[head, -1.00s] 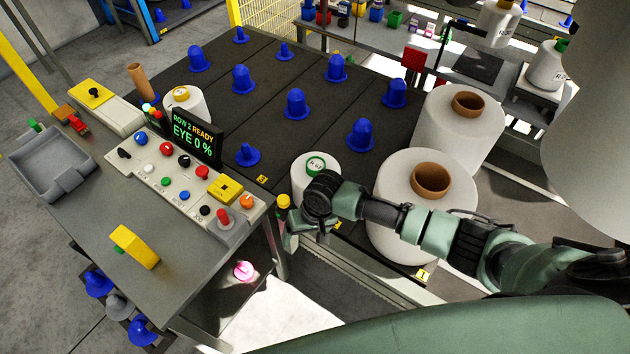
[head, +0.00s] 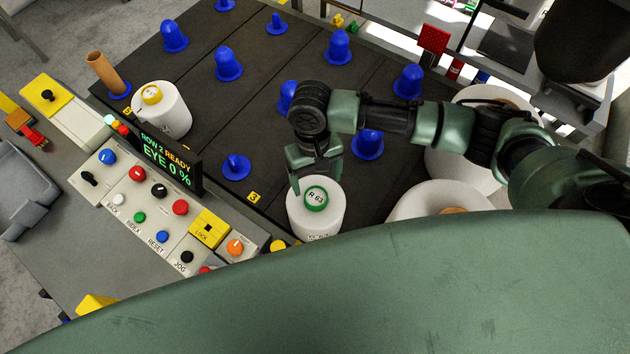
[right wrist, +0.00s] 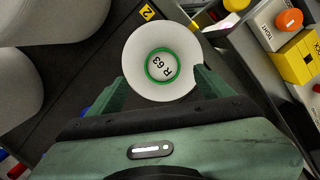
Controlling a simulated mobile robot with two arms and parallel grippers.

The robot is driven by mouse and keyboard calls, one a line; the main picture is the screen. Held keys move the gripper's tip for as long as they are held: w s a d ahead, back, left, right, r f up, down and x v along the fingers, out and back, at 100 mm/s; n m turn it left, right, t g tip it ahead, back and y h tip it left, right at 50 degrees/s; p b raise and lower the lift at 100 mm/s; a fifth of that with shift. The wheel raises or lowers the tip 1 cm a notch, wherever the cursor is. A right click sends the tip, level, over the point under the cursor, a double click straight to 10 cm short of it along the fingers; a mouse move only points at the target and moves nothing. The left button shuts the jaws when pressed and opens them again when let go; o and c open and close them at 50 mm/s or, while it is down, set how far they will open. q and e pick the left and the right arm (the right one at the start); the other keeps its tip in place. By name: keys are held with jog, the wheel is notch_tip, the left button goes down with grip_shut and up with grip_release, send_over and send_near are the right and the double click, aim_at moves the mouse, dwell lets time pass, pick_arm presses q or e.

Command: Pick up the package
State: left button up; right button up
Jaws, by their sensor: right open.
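A white yarn package (head: 316,222) with a green-ringed core marked "R 63" stands upright at the near edge of the dark peg table. The same package (right wrist: 135,50) shows end-on in the right wrist view. My right gripper (head: 313,178) is open, pointing down close to the package's top at its far side. In the right wrist view its two fingers (right wrist: 162,90) appear at either side of the package's lower edge, with nothing held between them. Whether a finger touches the package I cannot tell. My left gripper is not in view.
A control panel (head: 150,190) with buttons and a display (head: 168,158) stands left of the package. Large white packages (head: 440,200) stand to its right, partly hidden by my arm. Blue pegs (head: 228,63) dot the dark table (head: 190,95). A yellow-cored package (head: 162,110) stands farther left.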

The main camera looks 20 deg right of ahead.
aim_at(316, 196)
jog(key=shift+w+d+f, duration=0.1)
jog(key=shift+w+f, duration=0.1)
jog(key=shift+w, duration=0.2)
jog(key=shift+f, duration=0.35)
jog(key=f, duration=0.1)
jog(key=s+f+p, duration=0.1)
jog(key=f, duration=0.1)
jog(key=shift+s+a+f+p, duration=0.2)
jog(key=shift+a+f+p, duration=0.1)
jog(key=shift+f+p, duration=0.05)
notch_tip(316, 196, down, 2)
jog(key=shift+w+f, duration=0.1)
jog(key=shift+f, duration=0.2)
grip_shut()
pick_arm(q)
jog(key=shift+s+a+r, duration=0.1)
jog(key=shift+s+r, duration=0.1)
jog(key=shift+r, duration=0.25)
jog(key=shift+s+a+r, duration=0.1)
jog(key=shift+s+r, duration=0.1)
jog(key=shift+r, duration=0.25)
